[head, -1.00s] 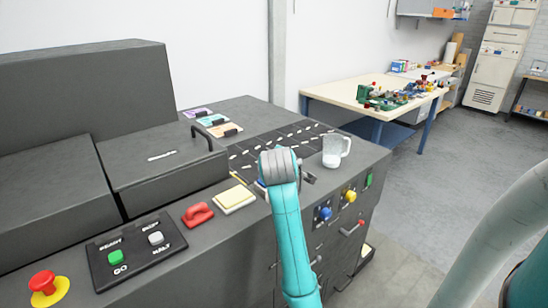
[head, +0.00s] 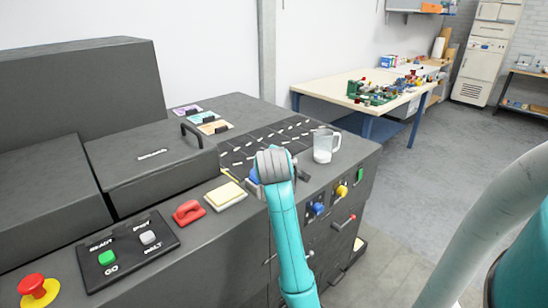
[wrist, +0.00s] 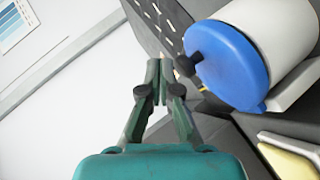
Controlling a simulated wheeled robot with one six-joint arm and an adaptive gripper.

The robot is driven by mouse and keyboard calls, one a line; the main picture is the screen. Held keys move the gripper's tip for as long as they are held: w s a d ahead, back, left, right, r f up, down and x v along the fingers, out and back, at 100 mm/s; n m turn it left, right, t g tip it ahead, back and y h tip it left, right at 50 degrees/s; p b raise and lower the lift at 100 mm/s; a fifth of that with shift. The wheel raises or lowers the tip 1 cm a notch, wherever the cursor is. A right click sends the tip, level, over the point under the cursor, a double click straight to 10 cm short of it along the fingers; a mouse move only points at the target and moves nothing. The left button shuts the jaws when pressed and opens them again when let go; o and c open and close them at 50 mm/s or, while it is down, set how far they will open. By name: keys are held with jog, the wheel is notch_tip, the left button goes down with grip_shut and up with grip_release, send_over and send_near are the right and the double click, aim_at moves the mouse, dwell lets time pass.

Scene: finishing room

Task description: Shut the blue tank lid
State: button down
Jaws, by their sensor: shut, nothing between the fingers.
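The blue tank lid (wrist: 228,62) is a round disc with a dark knob (wrist: 194,60), seen large in the wrist view. It lies against the end of the white tank (wrist: 272,30); I cannot tell whether it is fully seated. In the head view only a bit of the blue lid (head: 254,176) shows beside my arm, which hides the rest. My gripper (wrist: 158,76) is shut and empty, with its fingertips close to the knob side of the lid. I cannot tell whether they touch. In the head view my wrist covers most of the gripper.
On the dark counter, a cream block (head: 226,195), a red handle (head: 188,212) and a button panel (head: 130,250) sit left of my arm.

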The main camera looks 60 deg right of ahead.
jog(key=v, duration=1.2)
jog(key=shift+f, duration=0.1)
